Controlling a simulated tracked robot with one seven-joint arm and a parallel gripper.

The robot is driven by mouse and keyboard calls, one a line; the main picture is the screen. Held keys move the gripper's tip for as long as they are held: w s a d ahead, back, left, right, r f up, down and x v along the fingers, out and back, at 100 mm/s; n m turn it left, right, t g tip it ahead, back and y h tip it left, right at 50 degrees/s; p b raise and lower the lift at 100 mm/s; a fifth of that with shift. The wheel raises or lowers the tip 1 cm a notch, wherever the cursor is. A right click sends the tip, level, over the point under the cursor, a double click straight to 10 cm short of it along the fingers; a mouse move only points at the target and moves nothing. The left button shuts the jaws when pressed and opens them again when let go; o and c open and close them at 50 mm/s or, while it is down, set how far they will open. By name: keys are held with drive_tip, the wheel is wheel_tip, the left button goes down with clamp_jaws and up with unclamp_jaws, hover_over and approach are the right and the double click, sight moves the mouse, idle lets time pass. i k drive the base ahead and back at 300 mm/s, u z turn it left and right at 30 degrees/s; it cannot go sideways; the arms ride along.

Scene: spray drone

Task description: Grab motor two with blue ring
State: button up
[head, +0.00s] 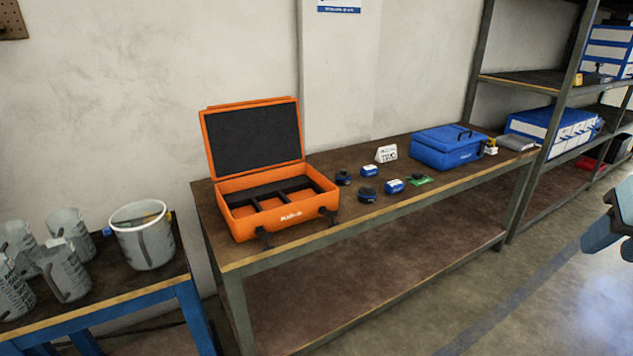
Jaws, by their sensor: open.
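Two dark, round motor-like parts lie on the wooden bench, right of the orange case. The rear one (343,178) is close to the case's right side. The front one (367,195) is nearer the bench's front edge. Both have bluish tints, but they are too small for me to tell a number or which has the blue ring. What looks like my gripper (607,240) is partly in view at the right edge, cut off by the frame. It is open, empty and far right of the motors, beyond the bench.
The open orange case (282,215) has dark dividers. Two small blue-and-white boxes (394,186), a green board (419,180) and a white sign (386,154) are near the motors. A closed blue case (447,148) stands farther right. Shelving (540,82) is at right; floor in front is clear.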

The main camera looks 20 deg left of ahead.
sight(343, 177)
drive_tip(key=u, duration=0.55)
drive_tip(key=i, duration=1)
drive_tip(key=u, duration=0.05)
